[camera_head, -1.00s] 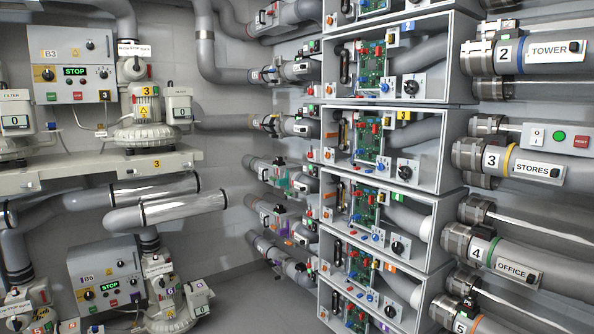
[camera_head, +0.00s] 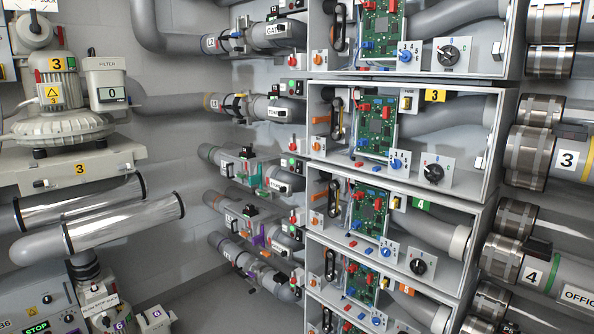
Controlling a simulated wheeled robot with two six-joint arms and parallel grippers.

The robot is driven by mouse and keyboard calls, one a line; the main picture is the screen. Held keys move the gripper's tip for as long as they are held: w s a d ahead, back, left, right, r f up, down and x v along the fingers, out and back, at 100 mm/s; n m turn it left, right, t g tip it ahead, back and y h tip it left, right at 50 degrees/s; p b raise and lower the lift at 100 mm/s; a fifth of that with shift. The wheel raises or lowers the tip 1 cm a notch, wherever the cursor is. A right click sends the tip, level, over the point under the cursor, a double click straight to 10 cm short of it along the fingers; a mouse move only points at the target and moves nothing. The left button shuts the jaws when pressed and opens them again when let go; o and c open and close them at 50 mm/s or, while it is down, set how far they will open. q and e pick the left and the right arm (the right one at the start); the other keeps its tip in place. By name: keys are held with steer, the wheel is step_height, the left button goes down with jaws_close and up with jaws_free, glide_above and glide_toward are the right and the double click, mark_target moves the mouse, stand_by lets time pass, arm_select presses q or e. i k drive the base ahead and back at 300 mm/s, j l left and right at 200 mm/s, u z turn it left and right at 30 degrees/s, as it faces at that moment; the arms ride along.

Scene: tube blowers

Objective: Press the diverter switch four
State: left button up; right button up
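The bay with the green "4" label (camera_head: 421,204) is an open grey box right of centre, below the bay with the yellow "3" label (camera_head: 435,96). A small switch (camera_head: 397,202) sits just left of the green label. The bay also has a green circuit board (camera_head: 369,213), a black rotary knob (camera_head: 418,266) on a white plate, a blue knob (camera_head: 386,252) and an orange switch (camera_head: 319,196). No lettering shows which one is the diverter switch. Neither of my grippers is in view.
A pipe with a "4" plate (camera_head: 533,273) runs right of the bays. Pipes with clear sections (camera_head: 265,175) lie to their left. A blower marked "3" (camera_head: 56,100) stands on a shelf at left. Grey floor (camera_head: 215,297) shows at the bottom.

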mark_target(298, 170)
steer(key=i+j+u, duration=0.15)
steer(key=i+j, duration=1.6)
steer(key=i, duration=0.15)
